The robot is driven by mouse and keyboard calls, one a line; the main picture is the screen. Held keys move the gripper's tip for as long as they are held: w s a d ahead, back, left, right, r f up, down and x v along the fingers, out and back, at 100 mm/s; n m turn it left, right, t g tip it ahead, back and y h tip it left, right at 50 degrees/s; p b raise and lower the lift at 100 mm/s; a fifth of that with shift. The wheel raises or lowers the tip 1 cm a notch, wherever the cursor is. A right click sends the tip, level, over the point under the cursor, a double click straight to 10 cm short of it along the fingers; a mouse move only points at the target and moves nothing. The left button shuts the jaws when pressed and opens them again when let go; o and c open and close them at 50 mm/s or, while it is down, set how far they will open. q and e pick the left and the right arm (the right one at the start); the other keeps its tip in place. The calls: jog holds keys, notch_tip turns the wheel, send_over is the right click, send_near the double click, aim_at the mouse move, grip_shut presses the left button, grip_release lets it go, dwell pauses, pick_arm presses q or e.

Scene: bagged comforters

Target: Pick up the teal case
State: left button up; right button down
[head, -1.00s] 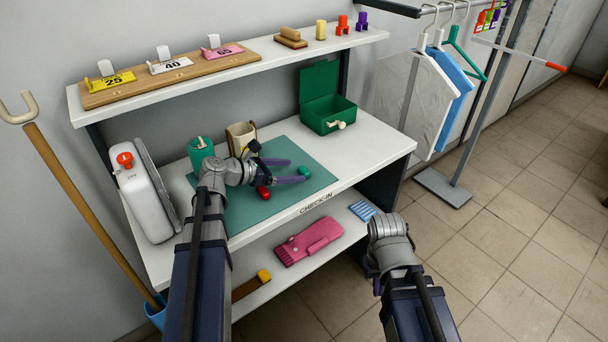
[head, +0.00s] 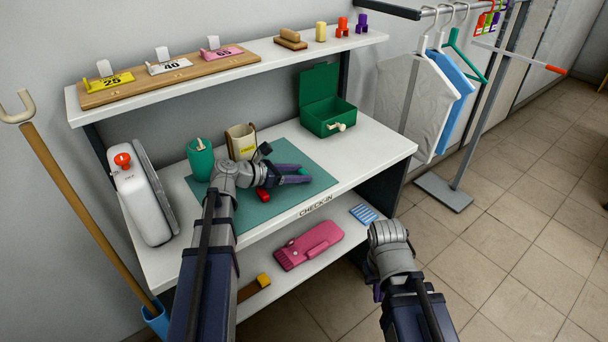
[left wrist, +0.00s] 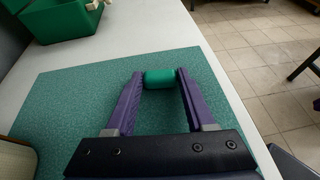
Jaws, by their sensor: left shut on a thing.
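The teal case (left wrist: 159,78) is a small rounded cylinder. In the left wrist view it spans the gap between the tips of my left gripper's purple fingers, which are shut on it. In the head view my left gripper (head: 303,174) is low over the right part of the green mat (head: 309,200), and the case (head: 305,171) shows only as a small bit at the fingertips. I cannot tell whether it is clear of the mat. My right gripper (head: 377,291) is mostly hidden behind its own wrist, in front of the shelf unit.
A red item (head: 263,195) lies on the mat under my left wrist. A teal cup (head: 200,162), a cream holder (head: 241,143) and an open green box (head: 327,118) stand behind. A pink case (head: 309,245) lies on the lower shelf. The counter's right front is clear.

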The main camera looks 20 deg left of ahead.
pick_arm(q)
jog(key=c, duration=0.4)
jog(key=shift+r, duration=0.1)
notch_tip(320, 180, up, 10)
jog(key=p, duration=1)
